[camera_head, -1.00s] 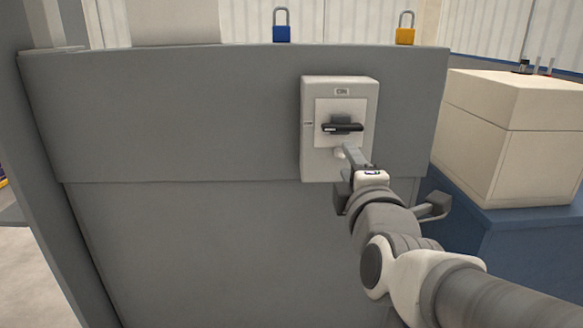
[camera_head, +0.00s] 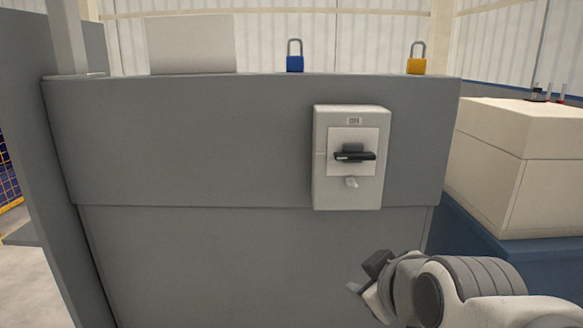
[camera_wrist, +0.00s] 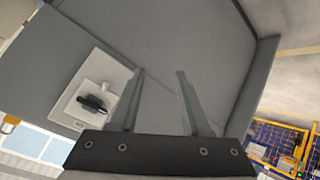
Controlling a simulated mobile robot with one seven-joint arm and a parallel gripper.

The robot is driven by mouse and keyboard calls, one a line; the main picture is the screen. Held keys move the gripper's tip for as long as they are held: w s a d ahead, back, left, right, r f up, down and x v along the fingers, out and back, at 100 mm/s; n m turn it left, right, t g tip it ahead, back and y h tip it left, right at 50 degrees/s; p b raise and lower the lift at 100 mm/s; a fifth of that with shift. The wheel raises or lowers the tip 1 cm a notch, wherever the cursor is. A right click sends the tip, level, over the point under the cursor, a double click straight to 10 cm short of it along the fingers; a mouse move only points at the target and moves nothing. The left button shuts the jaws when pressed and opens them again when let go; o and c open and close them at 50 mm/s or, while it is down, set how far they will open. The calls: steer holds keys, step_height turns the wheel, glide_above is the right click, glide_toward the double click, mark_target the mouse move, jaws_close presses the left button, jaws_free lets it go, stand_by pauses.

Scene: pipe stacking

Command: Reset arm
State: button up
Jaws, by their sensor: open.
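My gripper (camera_wrist: 160,98) is open and empty in the wrist view, with its two fingers apart and the grey cabinet behind them. In the head view my gripper (camera_head: 362,287) is small and seen side-on, below the switch box and apart from it. The pale switch box (camera_head: 350,190) is fixed to the front of the grey cabinet (camera_head: 200,150), with a black handle (camera_head: 355,156) lying level and an "ON" label above it. The switch box (camera_wrist: 103,72) also shows tilted at the left of the wrist view.
A blue padlock (camera_head: 295,63) and a yellow padlock (camera_head: 416,66) stand on the cabinet's top edge. A cream box (camera_head: 500,170) on a blue base is at the right. A grey panel (camera_head: 30,130) rises at the left. The cabinet's lower front is clear.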

steer(key=s+d+f+m+g+h, duration=0.1)
steer(key=s+f+m+g, duration=0.15)
steer(key=s+m, duration=0.2)
steer(key=s+d+f+m+g, duration=0.2)
steer(key=s+m+g, duration=0.1)
steer(key=s+m, duration=0.15)
step_height(320, 180, up, 26)
steer(key=n+p, duration=0.1)
steer(key=p, duration=2.4)
steer(key=shift+s+a+t+p, duration=0.15)
steer(key=shift+s+t+p, duration=0.1)
steer(key=shift+t+p, duration=0.1)
steer(key=shift+o, duration=0.2)
steer(key=shift+w, duration=0.1)
